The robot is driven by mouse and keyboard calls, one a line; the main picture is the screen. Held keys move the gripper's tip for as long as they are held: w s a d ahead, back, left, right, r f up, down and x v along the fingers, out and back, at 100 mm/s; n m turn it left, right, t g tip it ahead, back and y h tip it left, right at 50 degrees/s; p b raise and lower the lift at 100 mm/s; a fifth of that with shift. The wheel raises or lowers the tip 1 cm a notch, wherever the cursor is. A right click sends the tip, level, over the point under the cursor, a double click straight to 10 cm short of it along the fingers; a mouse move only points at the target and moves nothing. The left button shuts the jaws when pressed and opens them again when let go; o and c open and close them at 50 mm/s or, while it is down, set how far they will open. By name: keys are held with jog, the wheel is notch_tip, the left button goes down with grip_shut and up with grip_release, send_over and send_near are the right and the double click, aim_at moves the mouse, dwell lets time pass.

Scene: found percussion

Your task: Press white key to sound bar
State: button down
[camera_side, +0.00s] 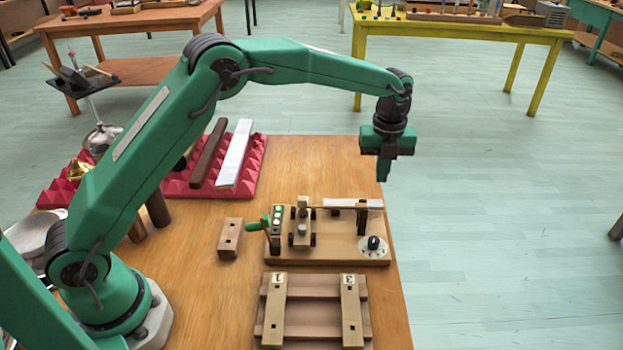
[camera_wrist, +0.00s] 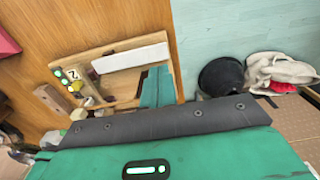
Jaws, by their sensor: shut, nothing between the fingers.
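The white key (camera_side: 345,203) is a flat strip along the back of a wooden device board (camera_side: 340,250) near the table's right edge. In the wrist view the white key (camera_wrist: 130,57) lies just beyond my gripper (camera_wrist: 158,88). In the side view my gripper (camera_side: 383,175) is shut and empty, pointing down, above the key's right end and apart from it. The device also carries a block with green lights (camera_side: 277,220), a green handle (camera_side: 256,224) and a black dial knob (camera_side: 374,243). I cannot tell which bar the key sounds.
A wooden rack (camera_side: 313,315) with bars marked 1 and 3 stands in front. A loose wooden block (camera_side: 230,238) lies left of the device. Red foam (camera_side: 254,175) holds a white bar (camera_side: 235,153) and a dark bar (camera_side: 208,153). The table behind the device is clear.

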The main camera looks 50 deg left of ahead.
notch_tip(320, 180, up, 8)
jog(key=shift+r, duration=0.15)
dwell(1.0)
jog(key=s+a+r+n+t, duration=0.1)
jog(key=s+a+r+n, duration=0.35)
jog(key=s+n, duration=0.3)
jog(key=s+a+r+n+t, duration=0.2)
jog(key=s+a+r+n, duration=0.3)
jog(key=s, duration=0.4)
jog(key=s+a+f+n+t, duration=0.1)
jog(key=s+a+f+n, duration=0.1)
jog(key=s+n, duration=0.5)
jog(key=s+a+f+n+t, duration=0.1)
jog(key=s+f+n, duration=0.1)
jog(key=s+n, duration=0.5)
jog(key=s, duration=0.4)
jog(key=shift+a+f+t, duration=0.25)
jog(key=shift+a+t, duration=0.05)
jog(key=shift+a, duration=0.1)
jog(key=shift+w+r, duration=0.1)
